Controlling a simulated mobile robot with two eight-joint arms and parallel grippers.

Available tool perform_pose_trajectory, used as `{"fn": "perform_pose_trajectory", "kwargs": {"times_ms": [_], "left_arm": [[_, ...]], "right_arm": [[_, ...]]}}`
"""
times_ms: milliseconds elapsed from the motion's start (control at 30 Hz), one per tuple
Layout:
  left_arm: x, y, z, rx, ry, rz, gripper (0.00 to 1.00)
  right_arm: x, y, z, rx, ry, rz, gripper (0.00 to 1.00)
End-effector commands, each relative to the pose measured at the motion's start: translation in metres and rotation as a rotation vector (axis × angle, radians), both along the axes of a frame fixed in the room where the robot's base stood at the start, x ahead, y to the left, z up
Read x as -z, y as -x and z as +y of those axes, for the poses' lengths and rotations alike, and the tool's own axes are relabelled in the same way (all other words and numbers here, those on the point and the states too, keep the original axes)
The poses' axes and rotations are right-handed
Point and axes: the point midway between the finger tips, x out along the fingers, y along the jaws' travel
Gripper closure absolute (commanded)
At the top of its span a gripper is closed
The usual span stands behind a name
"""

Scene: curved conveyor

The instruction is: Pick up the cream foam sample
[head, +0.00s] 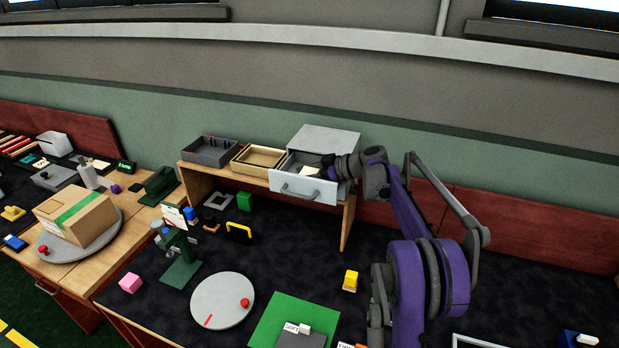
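A small cream piece (309,171), likely the foam sample, lies inside the open grey drawer (302,189) of the cabinet on the raised wooden shelf. It is partly hidden by the drawer front. My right gripper (328,173) reaches from the right into the drawer, just right of the cream piece. Its fingers are small and dark here, and I cannot tell whether they are open or touch the piece. My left gripper is out of view.
A wooden tray (258,170) and a dark grey bin (209,151) stand left of the drawer cabinet (324,141). Below are a round grey turntable (222,300), a green mat (290,312) and a yellow block (350,281). The dark table right of the shelf is mostly clear.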

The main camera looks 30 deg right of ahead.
Motion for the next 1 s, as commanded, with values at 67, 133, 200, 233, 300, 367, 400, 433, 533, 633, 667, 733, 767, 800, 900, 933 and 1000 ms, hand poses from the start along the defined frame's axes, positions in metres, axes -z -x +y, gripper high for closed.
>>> {"fn": "perform_pose_trajectory", "kwargs": {"times_ms": [67, 133, 200, 233, 300, 367, 400, 433, 533, 633, 667, 733, 767, 800, 900, 933, 1000], "left_arm": [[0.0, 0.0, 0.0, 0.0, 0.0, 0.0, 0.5], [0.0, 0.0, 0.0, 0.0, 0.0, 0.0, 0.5], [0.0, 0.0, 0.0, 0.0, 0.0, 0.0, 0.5], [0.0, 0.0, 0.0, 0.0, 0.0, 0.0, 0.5], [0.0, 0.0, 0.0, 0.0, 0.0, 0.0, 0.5], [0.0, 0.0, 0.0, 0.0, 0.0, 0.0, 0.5], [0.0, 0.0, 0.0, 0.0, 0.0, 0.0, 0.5], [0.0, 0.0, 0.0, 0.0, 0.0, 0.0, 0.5], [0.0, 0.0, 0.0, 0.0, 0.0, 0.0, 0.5], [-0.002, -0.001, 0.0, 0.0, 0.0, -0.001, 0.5], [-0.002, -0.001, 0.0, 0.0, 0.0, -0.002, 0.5], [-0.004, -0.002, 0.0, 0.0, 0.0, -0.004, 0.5], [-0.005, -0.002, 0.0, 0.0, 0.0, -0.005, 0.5], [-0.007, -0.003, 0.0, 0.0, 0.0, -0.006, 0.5], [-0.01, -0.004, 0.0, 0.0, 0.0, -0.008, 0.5], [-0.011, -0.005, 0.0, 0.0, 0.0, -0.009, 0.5], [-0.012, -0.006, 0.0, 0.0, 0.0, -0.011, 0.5]], "right_arm": [[0.0, 0.0, 0.0, 0.0, 0.0, 0.0, 0.51], [0.0, 0.0, 0.0, 0.0, 0.0, 0.0, 0.64], [0.0, 0.0, 0.0, 0.0, 0.0, 0.0, 0.77], [0.0, 0.0, 0.0, 0.0, 0.0, 0.0, 0.82], [0.0, 0.0, 0.0, 0.0, 0.0, 0.0, 0.9], [0.0, 0.0, 0.0, 0.0, 0.0, 0.0, 0.9], [0.0, 0.0, 0.0, 0.0, 0.0, 0.0, 0.9], [0.0, 0.0, 0.0, 0.0, 0.0, 0.0, 0.9], [-0.003, 0.0, 0.0, 0.0, 0.0, 0.0, 0.9], [-0.013, 0.0, 0.0, 0.0, -0.001, -0.001, 0.9], [-0.018, 0.0, 0.0, 0.0, -0.001, -0.001, 0.9], [-0.032, 0.0, 0.0, 0.0, -0.001, -0.001, 0.9], [-0.039, 0.0, 0.0, 0.0, -0.001, -0.001, 0.9], [-0.048, 0.0, 0.0, 0.0, 0.0, -0.001, 0.9], [-0.068, 0.0, 0.0, 0.0, -0.001, -0.002, 0.9], [-0.074, 0.0, 0.0, 0.0, -0.001, -0.002, 0.9], [-0.085, 0.0, 0.0, 0.0, -0.001, -0.002, 0.9]]}}
